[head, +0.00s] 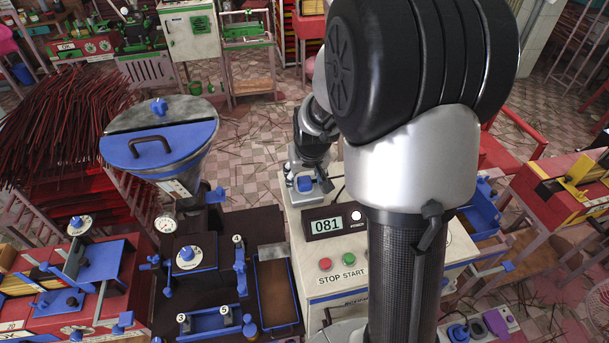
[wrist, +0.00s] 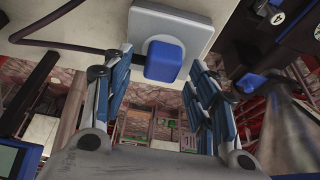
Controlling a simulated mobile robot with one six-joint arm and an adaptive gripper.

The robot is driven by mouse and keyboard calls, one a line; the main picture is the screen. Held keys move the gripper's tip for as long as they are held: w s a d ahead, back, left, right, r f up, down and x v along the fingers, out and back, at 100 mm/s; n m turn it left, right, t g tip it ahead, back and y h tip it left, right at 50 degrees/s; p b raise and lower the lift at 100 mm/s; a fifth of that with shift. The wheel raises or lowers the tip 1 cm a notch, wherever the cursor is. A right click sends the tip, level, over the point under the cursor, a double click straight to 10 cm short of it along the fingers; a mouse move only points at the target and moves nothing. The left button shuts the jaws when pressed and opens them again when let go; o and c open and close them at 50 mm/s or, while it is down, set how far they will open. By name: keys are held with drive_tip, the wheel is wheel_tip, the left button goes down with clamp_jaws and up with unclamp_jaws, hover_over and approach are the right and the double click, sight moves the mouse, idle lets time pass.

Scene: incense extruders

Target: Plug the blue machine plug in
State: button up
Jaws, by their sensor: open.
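The blue plug (wrist: 165,61) is a rounded block with a dark cable (wrist: 60,46) running off to the left in the wrist view. It sits at a white round face on a grey square socket plate (wrist: 196,14); how deep it goes is not clear. In the head view the blue plug (head: 305,184) shows on the corner of the white machine cabinet, below my gripper (head: 312,160). In the wrist view my gripper (wrist: 162,72) is open. Its blue-padded fingers stand on either side of the plug, with gaps showing at both sides.
A blue-lidded hopper (head: 160,145) and dark machine bed stand to the left. My arm hides part of the cabinet.

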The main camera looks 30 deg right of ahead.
drive_tip(key=v, duration=1.2)
drive_tip(key=s+a+n+b, duration=0.1)
drive_tip(key=s+a, duration=0.3)
drive_tip(key=s, duration=0.3)
drive_tip(key=s+a+n+b, duration=0.1)
drive_tip(key=s+a+b, duration=0.1)
drive_tip(key=s+a, duration=0.2)
drive_tip(key=s+a+n+y+b, duration=0.1)
drive_tip(key=s+a, duration=0.4)
drive_tip(key=s, duration=0.5)
drive_tip(key=shift+s+f+b, duration=0.3)
drive_tip(key=shift+s+b, duration=0.05)
drive_tip(key=shift+c, duration=0.4)
